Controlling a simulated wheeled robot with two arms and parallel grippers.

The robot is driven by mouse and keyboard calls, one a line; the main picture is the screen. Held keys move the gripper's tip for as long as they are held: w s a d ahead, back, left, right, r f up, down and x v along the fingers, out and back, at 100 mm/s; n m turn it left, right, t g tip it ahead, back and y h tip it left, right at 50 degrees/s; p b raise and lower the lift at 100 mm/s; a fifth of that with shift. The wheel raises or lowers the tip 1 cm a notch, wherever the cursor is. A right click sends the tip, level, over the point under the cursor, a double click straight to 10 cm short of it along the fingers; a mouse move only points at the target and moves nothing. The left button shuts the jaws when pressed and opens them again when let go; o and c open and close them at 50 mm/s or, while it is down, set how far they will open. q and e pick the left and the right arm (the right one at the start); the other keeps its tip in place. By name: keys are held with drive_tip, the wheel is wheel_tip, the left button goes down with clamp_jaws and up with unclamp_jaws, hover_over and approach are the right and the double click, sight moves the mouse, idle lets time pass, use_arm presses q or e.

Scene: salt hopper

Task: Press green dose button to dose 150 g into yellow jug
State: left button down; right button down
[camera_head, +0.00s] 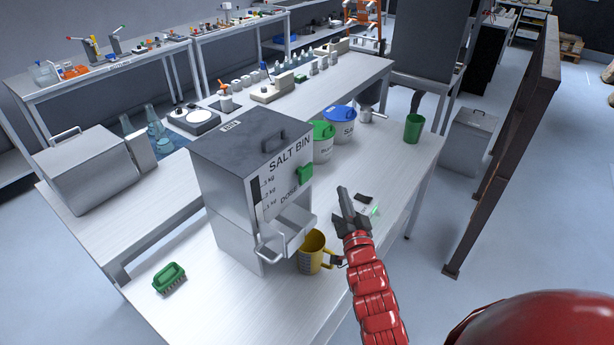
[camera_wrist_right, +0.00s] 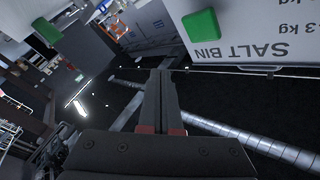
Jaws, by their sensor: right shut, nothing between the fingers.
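The grey metal salt bin (camera_head: 235,165) stands on the bench, with a "SALT BIN" label and a kg scale on its front. The green dose button (camera_head: 306,173) sticks out of its front at the right side; it also shows in the right wrist view (camera_wrist_right: 201,24). The yellow jug (camera_head: 312,252) stands upright below the bin's open chute (camera_head: 292,225). My right gripper (camera_head: 345,200) is shut and empty, to the right of the button and apart from it. In the wrist view its closed fingers (camera_wrist_right: 161,95) point toward the area beside the bin's front. My left gripper is not in view.
Green-lidded (camera_head: 323,142) and blue-lidded (camera_head: 339,122) tubs stand behind the bin. A green cup (camera_head: 413,128) and a small dark object (camera_head: 363,198) are to the right. A dark panel (camera_head: 510,140) stands across the floor.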

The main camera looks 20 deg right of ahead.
sight(309, 174)
drive_tip(key=w+a+b, duration=0.4)
drive_tip(key=w, duration=0.2)
drive_tip(key=shift+w, duration=0.35)
idle(1.8)
drive_tip(key=shift+w+a+b, duration=0.15)
drive_tip(key=shift+w+b, duration=0.2)
drive_tip(key=shift+b, duration=0.35)
drive_tip(key=shift+w+a+r+b, duration=0.1)
drive_tip(key=shift+w+a+b, duration=0.35)
drive_tip(key=shift+w+b, duration=0.35)
idle(0.8)
drive_tip(key=shift+s, duration=0.1)
drive_tip(key=shift+s+d+p, duration=0.2)
drive_tip(key=shift+s+d, duration=0.1)
drive_tip(key=shift+s, duration=0.25)
drive_tip(key=shift+s+d+p, duration=0.2)
drive_tip(key=shift+s+d, duration=0.1)
drive_tip(key=shift+s, duration=0.2)
